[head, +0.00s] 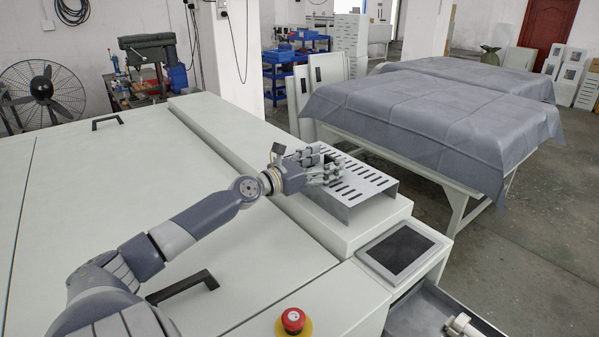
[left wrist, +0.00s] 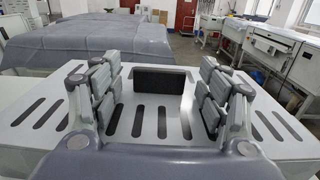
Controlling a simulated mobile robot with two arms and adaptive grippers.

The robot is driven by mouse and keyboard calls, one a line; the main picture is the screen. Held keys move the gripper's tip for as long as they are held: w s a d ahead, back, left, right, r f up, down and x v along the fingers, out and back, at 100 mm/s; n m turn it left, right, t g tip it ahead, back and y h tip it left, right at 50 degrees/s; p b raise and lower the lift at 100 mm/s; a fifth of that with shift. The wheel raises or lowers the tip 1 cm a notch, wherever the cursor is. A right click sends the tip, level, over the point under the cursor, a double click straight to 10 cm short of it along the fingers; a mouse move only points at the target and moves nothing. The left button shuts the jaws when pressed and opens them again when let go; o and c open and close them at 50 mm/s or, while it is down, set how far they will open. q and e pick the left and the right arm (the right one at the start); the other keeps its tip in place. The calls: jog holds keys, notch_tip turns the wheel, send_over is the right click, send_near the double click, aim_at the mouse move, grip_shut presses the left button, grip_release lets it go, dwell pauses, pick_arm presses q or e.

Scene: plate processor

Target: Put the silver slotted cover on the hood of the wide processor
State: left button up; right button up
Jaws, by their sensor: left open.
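The silver slotted cover (head: 368,192) rests on the raised hood (head: 272,160) of the wide processor (head: 75,200), near the hood's right end. Its slotted top is up and its side is bent down to the hood. My left gripper (head: 328,166) is at the cover's back left part in the head view and hides some of it. My right gripper is out of view.
A touch screen (head: 398,252) and a red emergency button (head: 293,320) are at the processor's near right corner. Black handles (head: 183,286) stick up from its lids. Cloth-covered tables (head: 435,115) stand behind, across open floor.

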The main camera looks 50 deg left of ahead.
pick_arm(q)
jog(key=s, duration=1)
jog(key=shift+s+a+b, duration=0.4)
jog(key=shift+a+b, duration=0.05)
